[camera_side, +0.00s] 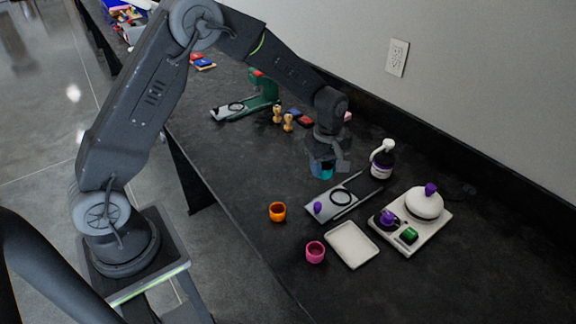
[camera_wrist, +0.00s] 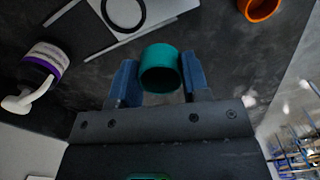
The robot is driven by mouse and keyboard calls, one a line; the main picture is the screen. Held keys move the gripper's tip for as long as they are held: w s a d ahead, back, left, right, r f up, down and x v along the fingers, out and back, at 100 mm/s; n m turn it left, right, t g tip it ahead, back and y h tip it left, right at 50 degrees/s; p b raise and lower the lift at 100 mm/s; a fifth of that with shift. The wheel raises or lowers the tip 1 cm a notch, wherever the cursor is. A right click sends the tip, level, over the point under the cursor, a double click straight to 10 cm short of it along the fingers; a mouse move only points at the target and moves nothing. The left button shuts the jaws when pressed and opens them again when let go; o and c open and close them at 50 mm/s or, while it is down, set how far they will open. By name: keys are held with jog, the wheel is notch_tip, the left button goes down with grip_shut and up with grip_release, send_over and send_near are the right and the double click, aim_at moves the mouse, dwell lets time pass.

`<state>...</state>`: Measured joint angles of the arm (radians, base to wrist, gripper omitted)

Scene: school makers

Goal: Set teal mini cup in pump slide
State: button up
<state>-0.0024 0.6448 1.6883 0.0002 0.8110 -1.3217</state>
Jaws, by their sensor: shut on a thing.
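My gripper (camera_side: 323,160) is shut on the teal mini cup (camera_side: 321,170) and holds it above the table, behind the grey slide plate. In the wrist view the cup (camera_wrist: 160,72) sits between the two blue fingers of my gripper (camera_wrist: 157,80). The slide plate (camera_side: 328,207), which I take as the pump slide, bears a black ring (camera_side: 341,197) and a purple knob (camera_side: 318,208). The ring (camera_wrist: 124,12) shows at the top of the wrist view, apart from the cup.
An orange cup (camera_side: 277,212) and a pink cup (camera_side: 315,252) stand in front. A white empty tray (camera_side: 350,245) lies near them. A pale board (camera_side: 437,222) bears a white domed pot and purple and green pieces. A green press (camera_side: 262,95) and wooden stamps stand behind left.

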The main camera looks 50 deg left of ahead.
aim_at(341, 198)
jog(key=shift+w+d+f, duration=0.55)
jog(key=shift+w+f, duration=0.1)
jog(key=shift+f, duration=0.5)
jog(key=shift+w+d+f, duration=0.6)
jog(key=shift+w+f, duration=0.05)
jog(key=shift+f, duration=0.5)
jog(key=shift+w+d+f, duration=0.55)
jog(key=shift+w+f, duration=0.1)
jog(key=shift+f, duration=0.5)
jog(key=shift+f, duration=0.65)
jog(key=o, duration=0.6)
jog(key=shift+r, duration=5.55)
